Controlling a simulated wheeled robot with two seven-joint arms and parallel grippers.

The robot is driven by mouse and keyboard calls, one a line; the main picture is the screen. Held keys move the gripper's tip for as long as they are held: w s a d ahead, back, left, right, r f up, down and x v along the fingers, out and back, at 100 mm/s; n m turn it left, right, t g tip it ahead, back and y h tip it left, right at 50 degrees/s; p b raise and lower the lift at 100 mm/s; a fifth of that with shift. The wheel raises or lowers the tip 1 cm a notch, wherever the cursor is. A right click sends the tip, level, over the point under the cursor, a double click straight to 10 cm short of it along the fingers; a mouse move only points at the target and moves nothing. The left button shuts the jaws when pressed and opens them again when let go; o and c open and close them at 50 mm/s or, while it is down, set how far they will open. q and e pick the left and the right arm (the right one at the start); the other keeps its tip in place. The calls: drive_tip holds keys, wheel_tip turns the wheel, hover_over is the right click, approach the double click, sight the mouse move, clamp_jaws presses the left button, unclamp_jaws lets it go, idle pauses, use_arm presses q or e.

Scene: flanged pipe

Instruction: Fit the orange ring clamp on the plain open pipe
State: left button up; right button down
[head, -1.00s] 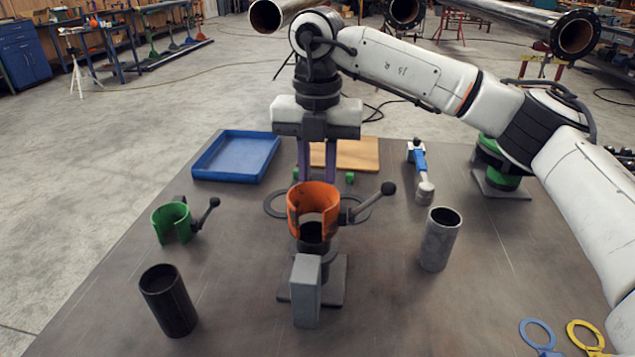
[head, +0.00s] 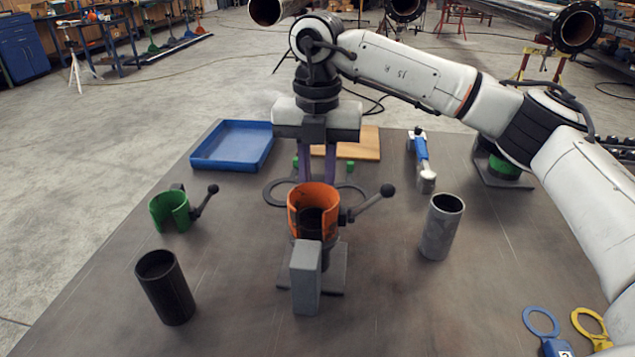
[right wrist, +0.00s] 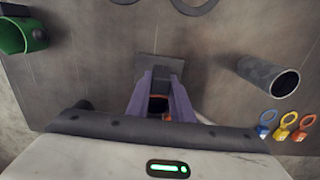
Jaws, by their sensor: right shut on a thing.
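The orange ring clamp (head: 312,198) with its black ball-ended lever (head: 372,203) is at the middle of the head view. My right gripper (head: 318,178) comes down from behind it, its purple fingers shut on the clamp's far side. The dark open pipe (head: 311,222) stands upright on a grey base plate (head: 337,272), and its top shows inside the clamp, so the clamp appears to be around it. I cannot tell whether they touch. In the right wrist view only a sliver of orange clamp (right wrist: 166,117) shows between the fingers. My left gripper is out of view.
A grey block (head: 306,282) stands right in front of the pipe. A green clamp (head: 169,213) and black cylinder (head: 166,288) are left, a grey cylinder (head: 441,228) right. A blue tray (head: 232,166), wooden board (head: 362,150) and blue-handled tool (head: 421,147) lie behind.

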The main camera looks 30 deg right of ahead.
drive_tip(key=shift+f, duration=0.4)
idle(0.4)
drive_tip(key=c, duration=1.5)
unclamp_jaws()
drive_tip(key=shift+f, duration=0.1)
